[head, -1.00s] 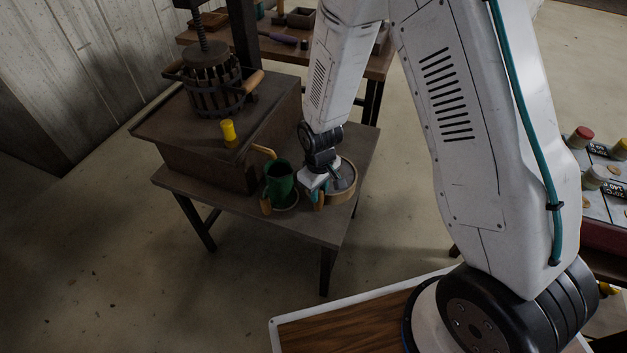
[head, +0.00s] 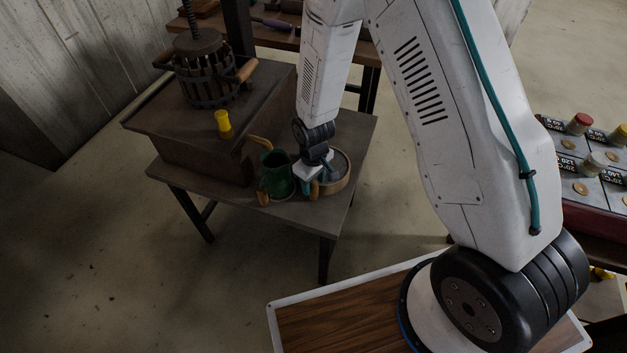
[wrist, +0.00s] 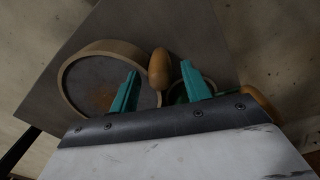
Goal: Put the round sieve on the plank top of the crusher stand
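The round sieve (head: 343,178), a light wooden ring around grey mesh, lies on the dark low table (head: 305,216). It also shows in the wrist view (wrist: 82,55). My gripper (head: 315,187) is just left of and above it. In the wrist view my gripper (wrist: 160,80) has its teal fingers apart: the left finger overlaps the mesh, the right one the green jug. A wooden knob (wrist: 158,66) shows between them, beside the sieve's rim. I cannot tell whether a finger touches anything. A brown box-like stand (head: 160,128) with a flat top carries a slatted basket press; whether it is the crusher stand is unclear.
The green jug (head: 277,176) stands close left of my gripper. A yellow cup (head: 223,123) and the slatted press (head: 207,75) stand on the brown stand. A bench (head: 277,38) with tools is behind.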

